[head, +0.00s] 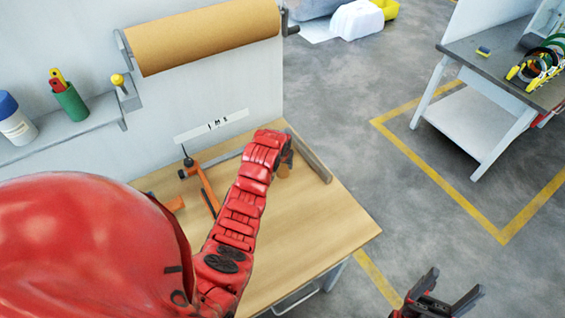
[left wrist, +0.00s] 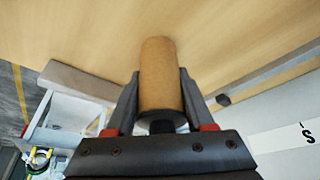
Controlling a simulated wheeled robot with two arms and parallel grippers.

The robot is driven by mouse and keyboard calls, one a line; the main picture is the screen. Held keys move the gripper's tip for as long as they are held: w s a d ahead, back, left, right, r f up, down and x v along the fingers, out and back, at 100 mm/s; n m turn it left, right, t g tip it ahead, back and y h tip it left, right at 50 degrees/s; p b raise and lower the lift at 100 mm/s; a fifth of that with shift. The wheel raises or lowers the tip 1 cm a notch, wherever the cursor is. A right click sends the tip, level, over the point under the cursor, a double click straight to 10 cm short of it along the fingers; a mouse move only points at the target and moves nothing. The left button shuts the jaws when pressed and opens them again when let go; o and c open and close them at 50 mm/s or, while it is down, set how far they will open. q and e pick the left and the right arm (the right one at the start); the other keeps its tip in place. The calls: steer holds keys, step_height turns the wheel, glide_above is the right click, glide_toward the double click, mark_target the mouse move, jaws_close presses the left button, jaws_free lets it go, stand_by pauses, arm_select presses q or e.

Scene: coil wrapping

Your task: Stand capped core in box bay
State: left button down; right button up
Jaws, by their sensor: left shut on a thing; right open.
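The core (left wrist: 160,78) is a brown cardboard tube held between the two fingers of my left gripper (left wrist: 160,88) in the left wrist view. Its end nearest the palm is dark, with a black cap-like part (left wrist: 162,125). In the head view, my left gripper (head: 286,160) is over the far right part of the wooden workbench, and only a small brown bit of the core (head: 284,169) shows beneath it. I cannot tell whether the core touches the bench. My right gripper (head: 440,304) is open and empty at the bottom right. I cannot make out a box bay.
The wooden workbench (head: 325,225) is clear at its front right, with a grey rail (head: 312,160) along its right edge. An orange tool (head: 207,190) stands left of my arm. A paper roll (head: 205,38) hangs above. A side table (head: 490,62) holds coils (head: 541,62).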

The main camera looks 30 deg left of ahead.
arm_select(q)
steer(key=shift+f, duration=0.2)
steer(key=shift+c, duration=1.3)
jaws_free()
steer(key=shift+r, duration=0.15)
